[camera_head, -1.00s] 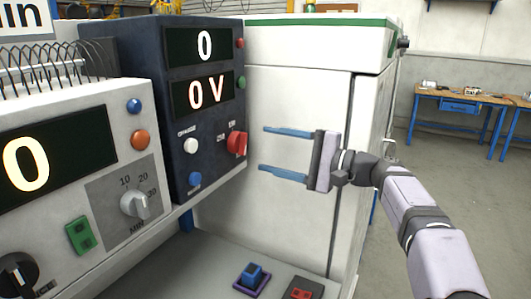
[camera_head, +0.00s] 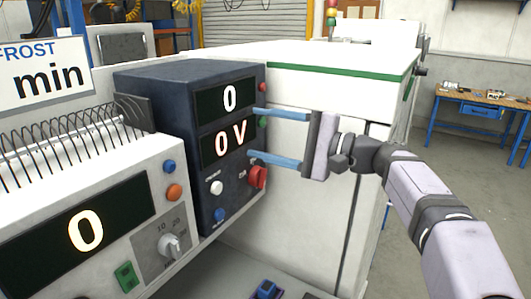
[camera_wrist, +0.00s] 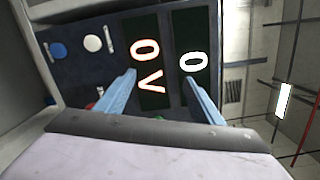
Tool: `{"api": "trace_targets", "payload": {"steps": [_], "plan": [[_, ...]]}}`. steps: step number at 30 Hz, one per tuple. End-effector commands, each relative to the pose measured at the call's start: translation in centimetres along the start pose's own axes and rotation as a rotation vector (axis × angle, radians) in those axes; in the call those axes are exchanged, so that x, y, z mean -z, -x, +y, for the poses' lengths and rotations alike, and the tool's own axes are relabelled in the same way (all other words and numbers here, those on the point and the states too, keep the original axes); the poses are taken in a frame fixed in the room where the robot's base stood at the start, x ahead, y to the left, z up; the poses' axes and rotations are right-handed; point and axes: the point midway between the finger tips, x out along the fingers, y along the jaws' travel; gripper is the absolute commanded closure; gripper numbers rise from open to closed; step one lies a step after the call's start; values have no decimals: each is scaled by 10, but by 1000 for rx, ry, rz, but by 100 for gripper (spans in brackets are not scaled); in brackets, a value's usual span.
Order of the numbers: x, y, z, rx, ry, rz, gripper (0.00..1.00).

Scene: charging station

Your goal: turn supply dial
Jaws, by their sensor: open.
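The dark blue supply unit (camera_head: 190,95) has two displays reading 0 and 0 V. Its red dial (camera_head: 258,177) sits at the lower right of the front. In the wrist view a bit of red (camera_wrist: 96,104) shows beside the left finger, and the rest is hidden. My gripper (camera_head: 252,134) is open and empty, with two blue fingers pointing at the unit. In the head view the lower finger lies just above the dial and the upper one near the green button. In the wrist view the open fingers (camera_wrist: 159,78) overlap the display area.
White (camera_head: 216,188) and blue (camera_head: 219,214) buttons are left of the dial. A pale unit with a grey knob (camera_head: 172,245) stands at the left, under a wire coil (camera_head: 80,145). A white cabinet (camera_head: 310,215) stands behind my gripper. Open floor lies right.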

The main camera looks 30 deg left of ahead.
Motion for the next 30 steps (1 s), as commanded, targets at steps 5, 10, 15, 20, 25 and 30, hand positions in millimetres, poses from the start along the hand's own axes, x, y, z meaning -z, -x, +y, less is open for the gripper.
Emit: {"api": "trace_targets", "payload": {"steps": [5, 10, 15, 20, 25, 30], "plan": [[-13, -6, -3, -19, -176, 75, 39], [25, 7, 68, -39, -348, 237, 39], [63, 26, 118, -54, -450, 407, 39], [78, 32, 118, -46, -441, 470, 39], [80, 31, 118, -46, -438, 477, 39], [84, 22, 118, -47, -438, 475, 39]]}}
